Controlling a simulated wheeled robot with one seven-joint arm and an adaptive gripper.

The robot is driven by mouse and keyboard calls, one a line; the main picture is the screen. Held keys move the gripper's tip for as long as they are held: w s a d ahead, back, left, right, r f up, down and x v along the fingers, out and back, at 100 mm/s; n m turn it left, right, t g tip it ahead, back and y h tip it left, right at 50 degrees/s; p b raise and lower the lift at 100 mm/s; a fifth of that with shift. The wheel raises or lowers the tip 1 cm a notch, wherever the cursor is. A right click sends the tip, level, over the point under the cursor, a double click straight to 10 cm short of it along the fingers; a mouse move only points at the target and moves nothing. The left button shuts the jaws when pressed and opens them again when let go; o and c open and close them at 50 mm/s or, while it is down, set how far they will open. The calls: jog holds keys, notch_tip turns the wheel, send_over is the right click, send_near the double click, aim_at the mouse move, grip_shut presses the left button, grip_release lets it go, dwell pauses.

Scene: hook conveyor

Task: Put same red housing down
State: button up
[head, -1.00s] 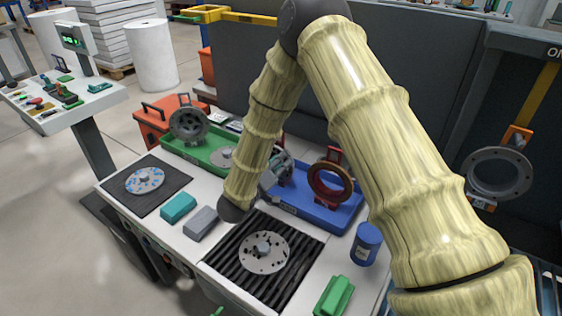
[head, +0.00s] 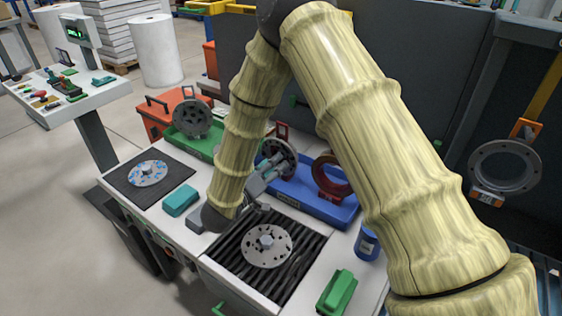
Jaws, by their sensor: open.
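The dark red housing (head: 327,172) is a ring standing upright toward the right part of the blue tray (head: 312,206). Its right side is partly hidden behind my arm. A grey round housing (head: 281,152) stands to its left, at the tray's left end.
A black ribbed mat with a flanged disc (head: 267,246) lies in front. A green tray (head: 190,141) is behind left. A grey ring (head: 505,166) hangs right.

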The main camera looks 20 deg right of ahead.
jog(key=b+v, duration=0.1)
jog(key=v, duration=0.4)
jog(key=shift+s+a, duration=0.15)
jog(key=shift+a, duration=0.1)
dwell(1.7)
